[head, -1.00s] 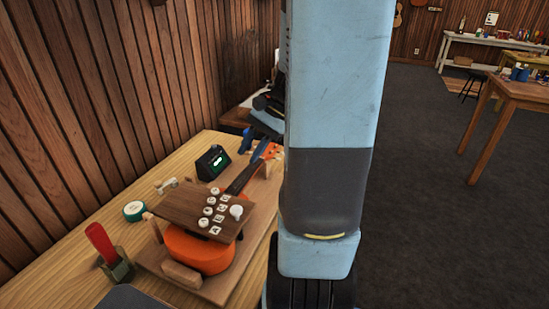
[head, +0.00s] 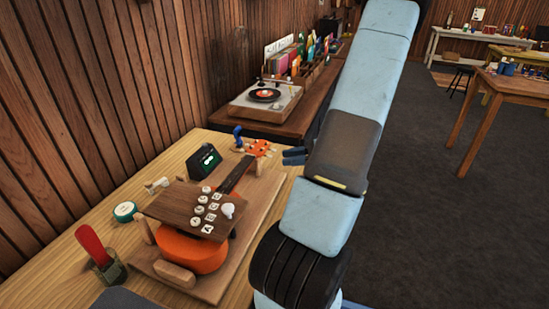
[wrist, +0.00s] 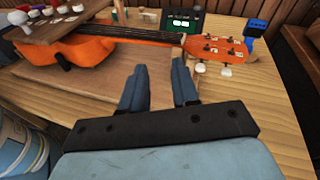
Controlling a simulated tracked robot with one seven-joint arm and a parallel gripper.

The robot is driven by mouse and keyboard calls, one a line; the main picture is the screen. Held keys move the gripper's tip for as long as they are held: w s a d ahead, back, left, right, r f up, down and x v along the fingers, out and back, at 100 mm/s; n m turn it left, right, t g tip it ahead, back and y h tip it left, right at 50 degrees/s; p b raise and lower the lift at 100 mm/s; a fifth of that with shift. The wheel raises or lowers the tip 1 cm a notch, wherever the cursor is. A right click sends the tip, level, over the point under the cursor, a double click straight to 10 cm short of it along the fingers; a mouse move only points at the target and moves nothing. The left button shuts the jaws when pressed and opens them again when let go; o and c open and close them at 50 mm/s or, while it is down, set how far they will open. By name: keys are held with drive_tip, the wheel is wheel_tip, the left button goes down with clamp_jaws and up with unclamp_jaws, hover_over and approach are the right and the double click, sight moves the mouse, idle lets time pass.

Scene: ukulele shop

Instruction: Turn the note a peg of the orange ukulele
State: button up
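The orange ukulele (head: 190,252) lies on a wooden cradle board on the bench, its neck pointing away to the back right. Its orange headstock (head: 258,147) carries small pale pegs; in the wrist view white pegs (wrist: 226,72) show along the near edge of the headstock (wrist: 218,50). I cannot read which peg is note A. A brown panel (head: 172,208) with white knobs and letter tiles sits over the ukulele's body. My gripper (head: 293,157) is just right of the headstock. In the wrist view my gripper (wrist: 158,68) is open and empty, its blue fingers apart, short of the neck.
A black tuner (head: 204,162) with a green display and a blue object (head: 238,133) stand beside the neck. A red-handled tool (head: 92,243) stands in a holder at front left. A record player (head: 264,97) is behind. Open floor lies to the right.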

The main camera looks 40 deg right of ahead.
sight(270, 156)
drive_tip(key=s+d+f+m+t+h, duration=0.2)
drive_tip(key=s+d+f+m+t, duration=0.1)
drive_tip(key=d+f+m+t, duration=0.3)
drive_tip(key=shift+n+g+h, duration=0.3)
drive_tip(key=shift+n+g, duration=0.1)
drive_tip(key=shift+g, duration=0.2)
drive_tip(key=x, duration=0.4)
drive_tip(key=r+x, duration=0.1)
drive_tip(key=x, duration=0.8)
drive_tip(key=shift+w+d+r, duration=0.1)
drive_tip(key=shift+w+r, duration=0.05)
drive_tip(key=shift+w, duration=0.1)
drive_tip(key=shift+c, duration=0.3)
